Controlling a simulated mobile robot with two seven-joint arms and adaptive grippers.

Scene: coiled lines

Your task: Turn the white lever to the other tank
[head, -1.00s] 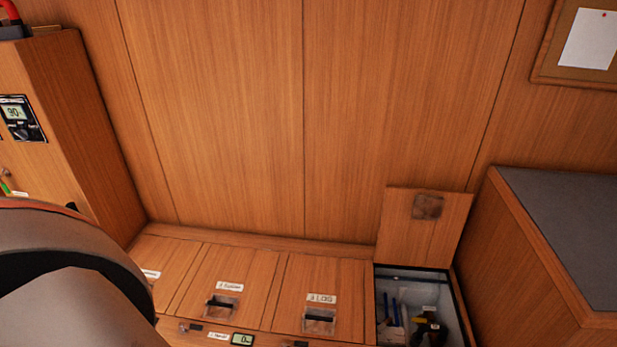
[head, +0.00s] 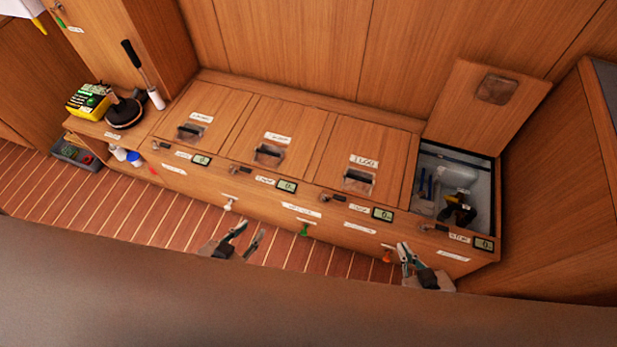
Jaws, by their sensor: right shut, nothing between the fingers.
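A small white lever (head: 228,205) shows on the front face of the wooden bench, at the left of a row of coloured fittings. A green one (head: 303,229) and an orange-red one (head: 388,256) sit further right on the same face. My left gripper (head: 250,238) is in front of the bench, below and slightly right of the white lever, apart from it. Its fingers are spread and empty. My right gripper (head: 403,252) is shut and empty, just right of the orange-red fitting.
The bench has several lids with black latches; one lid (head: 487,105) stands open over a compartment (head: 458,165) with tools and a pale vessel. Small displays (head: 287,186) line the front edge. A yellow box (head: 88,102) and a black-handled pump (head: 132,65) stand left.

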